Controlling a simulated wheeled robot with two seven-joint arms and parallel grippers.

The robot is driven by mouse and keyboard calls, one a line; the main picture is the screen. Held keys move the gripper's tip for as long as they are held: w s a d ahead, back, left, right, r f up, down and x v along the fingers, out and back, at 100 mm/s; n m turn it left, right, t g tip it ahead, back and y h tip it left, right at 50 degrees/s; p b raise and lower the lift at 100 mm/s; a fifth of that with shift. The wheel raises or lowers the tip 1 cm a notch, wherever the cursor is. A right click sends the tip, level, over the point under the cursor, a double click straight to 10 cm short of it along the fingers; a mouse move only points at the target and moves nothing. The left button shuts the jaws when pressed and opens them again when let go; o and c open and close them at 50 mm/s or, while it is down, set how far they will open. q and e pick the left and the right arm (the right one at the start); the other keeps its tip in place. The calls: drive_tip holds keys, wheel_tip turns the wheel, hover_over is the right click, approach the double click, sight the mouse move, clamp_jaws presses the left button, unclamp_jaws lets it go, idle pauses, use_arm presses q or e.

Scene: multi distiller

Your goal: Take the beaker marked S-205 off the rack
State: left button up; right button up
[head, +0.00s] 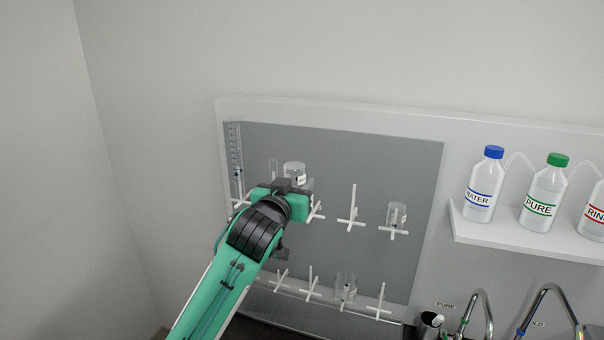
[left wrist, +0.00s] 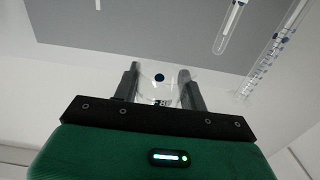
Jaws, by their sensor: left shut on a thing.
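My left gripper (head: 294,186) reaches up to the grey peg rack (head: 330,150) on the wall. It is shut on a clear glass beaker (head: 295,169), whose top shows above the fingers. In the left wrist view the beaker (left wrist: 158,88) sits between the two dark fingers, with a dark round spot and small marks on it. I cannot read its label, and I cannot tell whether it touches a peg. Another beaker (head: 397,214) hangs on a peg at the right of the upper row. One more beaker (head: 346,287) is in the lower row. My right gripper is not in view.
A graduated cylinder (head: 236,160) and a test tube (head: 273,169) hang left of the gripper. An empty white peg (head: 351,215) stands to its right. A shelf (head: 520,238) with several bottles is at the right, above curved taps (head: 480,300).

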use_arm(q)
drive_tip(key=p+v, duration=0.2)
drive_tip(key=v, duration=1.5)
drive_tip(key=shift+p, duration=0.35)
drive_tip(key=m, duration=3.6)
